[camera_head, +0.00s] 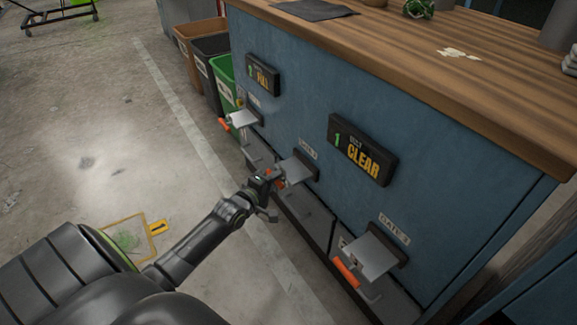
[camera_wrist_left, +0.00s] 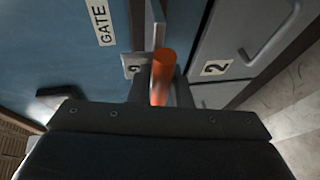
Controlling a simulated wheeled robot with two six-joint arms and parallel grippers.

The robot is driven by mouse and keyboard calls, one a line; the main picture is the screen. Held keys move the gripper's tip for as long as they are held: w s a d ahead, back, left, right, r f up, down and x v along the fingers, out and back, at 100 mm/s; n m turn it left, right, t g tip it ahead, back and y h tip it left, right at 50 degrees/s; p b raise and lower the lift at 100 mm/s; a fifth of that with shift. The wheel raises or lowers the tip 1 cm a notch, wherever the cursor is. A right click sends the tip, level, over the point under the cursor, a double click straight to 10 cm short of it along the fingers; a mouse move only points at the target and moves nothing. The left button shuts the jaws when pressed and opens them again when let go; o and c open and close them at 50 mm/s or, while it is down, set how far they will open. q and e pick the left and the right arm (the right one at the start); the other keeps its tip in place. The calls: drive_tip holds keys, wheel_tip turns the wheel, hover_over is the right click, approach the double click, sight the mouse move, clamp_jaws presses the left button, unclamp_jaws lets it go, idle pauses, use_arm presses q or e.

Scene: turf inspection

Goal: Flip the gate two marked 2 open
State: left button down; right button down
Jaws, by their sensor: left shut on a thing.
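Gate two is the middle grey metal flap (camera_head: 298,170) on the front of the blue cabinet, under a small white gate label. It sticks out from the cabinet front. My left gripper (camera_head: 272,184) is at its outer end, shut on its orange handle. In the left wrist view the orange handle (camera_wrist_left: 163,72) stands between the two dark fingers. My right gripper is not in view.
Similar flaps with orange handles stick out on either side, the near flap (camera_head: 371,257) and the far flap (camera_head: 243,118). Display boxes read CLEAR (camera_head: 362,158) and FULL (camera_head: 264,77). Bins (camera_head: 222,76) stand beyond the cabinet. The concrete floor (camera_head: 90,120) at left is mostly clear.

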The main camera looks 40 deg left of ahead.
use_arm(q)
drive_tip(key=shift+s+a+f, duration=0.15)
drive_tip(key=shift+s+a, duration=0.05)
drive_tip(key=shift+s, duration=0.3)
drive_tip(key=shift+s+a+f, duration=0.15)
drive_tip(key=shift+s, duration=0.3)
drive_tip(key=c, duration=1.4)
unclamp_jaws()
drive_tip(key=shift+s+a+r, duration=0.1)
drive_tip(key=shift+s, duration=0.05)
drive_tip(key=shift+o, duration=0.2)
drive_tip(key=shift+r, duration=0.1)
